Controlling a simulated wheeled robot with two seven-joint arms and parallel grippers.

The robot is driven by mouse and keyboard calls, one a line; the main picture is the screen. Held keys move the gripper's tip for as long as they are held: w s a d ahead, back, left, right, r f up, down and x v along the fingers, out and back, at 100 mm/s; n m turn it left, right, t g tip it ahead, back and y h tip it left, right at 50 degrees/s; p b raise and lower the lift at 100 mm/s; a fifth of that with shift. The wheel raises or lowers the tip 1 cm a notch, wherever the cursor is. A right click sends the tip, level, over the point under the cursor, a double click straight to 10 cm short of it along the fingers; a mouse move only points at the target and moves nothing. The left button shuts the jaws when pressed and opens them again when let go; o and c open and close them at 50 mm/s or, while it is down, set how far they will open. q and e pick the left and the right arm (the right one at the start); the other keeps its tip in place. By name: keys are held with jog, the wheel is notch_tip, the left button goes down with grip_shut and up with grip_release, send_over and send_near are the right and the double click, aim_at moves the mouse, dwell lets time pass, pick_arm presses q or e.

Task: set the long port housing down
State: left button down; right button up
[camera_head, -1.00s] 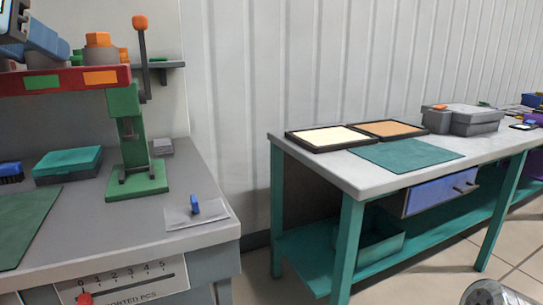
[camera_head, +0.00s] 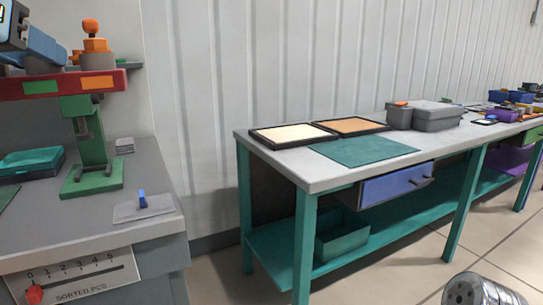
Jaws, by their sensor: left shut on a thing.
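A silvery metal cylinder with dark round holes, the long port housing (camera_head: 481,289), shows at the bottom right, cut off by the lower edge. It is over the floor, in front of the teal-legged bench. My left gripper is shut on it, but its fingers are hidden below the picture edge. My right gripper is not in view.
The grey-topped bench (camera_head: 330,175) has two framed trays (camera_head: 290,134), a green mat (camera_head: 364,150) and a grey box (camera_head: 436,116); its front left top is bare. A second workbench (camera_head: 80,235) at left carries a green press (camera_head: 92,160) and a small plate (camera_head: 144,208).

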pick_arm(q)
jog(key=w+d+f+m+h, duration=0.1)
jog(key=w+d+f, duration=0.15)
jog(key=w, duration=0.25)
jog(key=w+d+f+m+h, duration=0.1)
jog(key=w+d+h, duration=0.15)
jog(key=w, duration=0.35)
jog(key=w+d+f+m+h, duration=0.2)
jog(key=w+d+f, duration=0.7)
jog(key=f, duration=0.3)
jog(key=w+d+f+m+h, duration=0.1)
jog(key=w+d+f+m, duration=0.1)
jog(key=w+d+f, duration=0.85)
jog(key=s+d+f+n+y, duration=0.1)
jog(key=d+f, duration=0.2)
jog(key=f, duration=0.8)
jog(key=s+d+f+n+y, duration=0.1)
jog(key=d+f, duration=0.1)
jog(key=f, duration=0.9)
jog(key=s+f+n+y, duration=0.1)
jog(key=s+f, duration=0.5)
jog(key=f, duration=0.3)
jog(key=s+a+f+n+y, duration=0.1)
jog(key=s+f+y, duration=0.1)
jog(key=s+f, duration=0.4)
notch_tip(320, 180, down, 3)
jog(key=shift+a+f, duration=0.1)
jog(key=shift+a, duration=0.1)
